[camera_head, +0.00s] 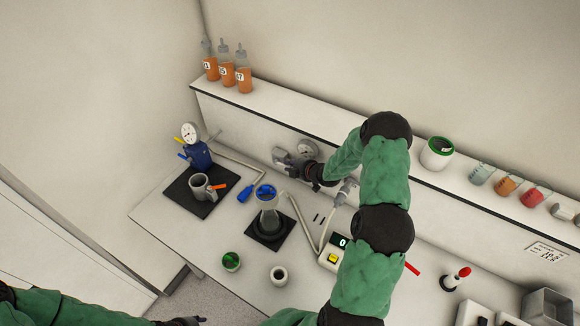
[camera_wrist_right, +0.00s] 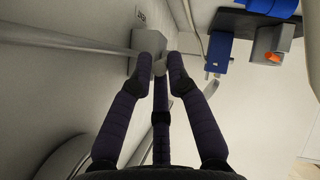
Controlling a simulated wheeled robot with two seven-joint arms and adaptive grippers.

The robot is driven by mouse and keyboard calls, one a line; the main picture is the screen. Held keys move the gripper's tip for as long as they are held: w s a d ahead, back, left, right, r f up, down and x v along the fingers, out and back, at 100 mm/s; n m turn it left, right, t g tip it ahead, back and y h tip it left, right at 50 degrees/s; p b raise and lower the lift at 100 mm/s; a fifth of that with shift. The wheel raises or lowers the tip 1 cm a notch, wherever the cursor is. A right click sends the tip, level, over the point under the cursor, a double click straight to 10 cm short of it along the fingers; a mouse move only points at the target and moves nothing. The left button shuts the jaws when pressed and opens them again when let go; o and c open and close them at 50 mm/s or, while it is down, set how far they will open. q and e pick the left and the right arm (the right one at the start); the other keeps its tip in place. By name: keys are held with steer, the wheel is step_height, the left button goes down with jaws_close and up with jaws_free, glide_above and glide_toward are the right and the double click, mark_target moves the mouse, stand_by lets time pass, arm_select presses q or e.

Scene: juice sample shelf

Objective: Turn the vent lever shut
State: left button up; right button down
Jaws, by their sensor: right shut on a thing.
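A small label (camera_wrist_right: 140,15), unreadable, is on the wall near the block. My left gripper (camera_head: 185,321) is at the bottom edge, partly cut off, and its fingers are unclear.
Orange bottles (camera_head: 226,70) stand on the shelf. A display box (camera_head: 333,257) and tubing lie near my right arm.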

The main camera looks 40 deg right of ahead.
steer(key=shift+s+a+f+t+b, duration=0.1)
steer(key=shift+s+f+t+b, duration=0.1)
steer(key=shift+f+b, duration=0.15)
steer(key=shift+s+a+f+t+b, duration=0.1)
steer(key=shift+f+t+b, duration=0.1)
steer(key=shift+f+b, duration=0.15)
steer(key=c, duration=1.4)
jaws_free()
steer(key=shift+o, duration=0.6)
steer(key=shift+w+r, duration=0.1)
steer(key=shift+w, duration=0.05)
steer(key=shift+d+r, duration=0.1)
steer(key=v, duration=0.7)
steer(key=shift+s, duration=0.2)
